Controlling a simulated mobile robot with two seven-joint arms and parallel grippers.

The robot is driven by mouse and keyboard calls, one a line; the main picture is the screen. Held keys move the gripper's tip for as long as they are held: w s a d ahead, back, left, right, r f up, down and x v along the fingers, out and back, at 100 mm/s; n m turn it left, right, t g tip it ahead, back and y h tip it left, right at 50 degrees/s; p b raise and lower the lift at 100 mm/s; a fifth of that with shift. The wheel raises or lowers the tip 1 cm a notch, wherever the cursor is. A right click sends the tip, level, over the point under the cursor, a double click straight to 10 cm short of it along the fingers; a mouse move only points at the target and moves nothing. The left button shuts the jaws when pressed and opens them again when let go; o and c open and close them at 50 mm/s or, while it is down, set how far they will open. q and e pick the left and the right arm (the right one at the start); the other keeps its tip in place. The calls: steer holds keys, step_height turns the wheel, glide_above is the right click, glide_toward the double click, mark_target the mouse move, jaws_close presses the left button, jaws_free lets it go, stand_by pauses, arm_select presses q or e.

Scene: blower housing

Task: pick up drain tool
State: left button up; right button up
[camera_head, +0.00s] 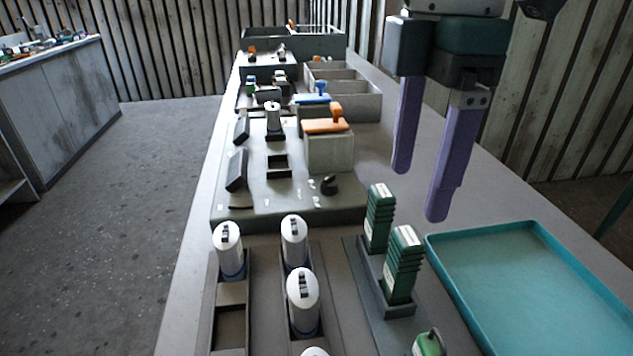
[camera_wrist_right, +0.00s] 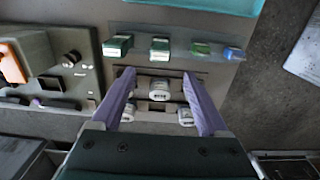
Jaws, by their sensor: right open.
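I cannot tell for certain which item is the drain tool. A green-topped item (camera_head: 428,345) is cut off at the bottom edge of the head view, and it appears to be the green piece (camera_wrist_right: 201,50) in the right wrist view. A blue-ended item (camera_wrist_right: 233,53) stands beside it there. My right gripper (camera_head: 420,193) has two long purple fingers spread apart and empty, above the table behind the green stacks. In the right wrist view its fingers (camera_wrist_right: 158,74) frame a white cylinder (camera_wrist_right: 160,87) below, apart from it. My left gripper is out of view.
White cylinders (camera_head: 293,240) stand in dark holders at the front. Green stacks (camera_head: 404,265) stand in a rack beside a teal tray (camera_head: 540,225). A grey fixture (camera_head: 290,208) with an orange-handled box (camera_head: 328,150) lies behind. Grey bins (camera_head: 355,103) stand farther back.

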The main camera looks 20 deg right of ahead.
mark_target(410, 235)
steer(key=f, duration=0.3)
steer(key=shift+s+a+f, duration=0.2)
steer(key=shift+a+f, duration=0.1)
steer(key=shift+f, duration=0.1)
steer(key=f, duration=0.2)
steer(key=d+f, duration=0.1)
steer(key=f, duration=0.1)
steer(key=shift+f, duration=0.2)
steer(key=shift+w+f, duration=0.1)
steer(key=shift+f, duration=0.45)
steer(key=shift+d, duration=0.1)
steer(key=c, duration=1.2)
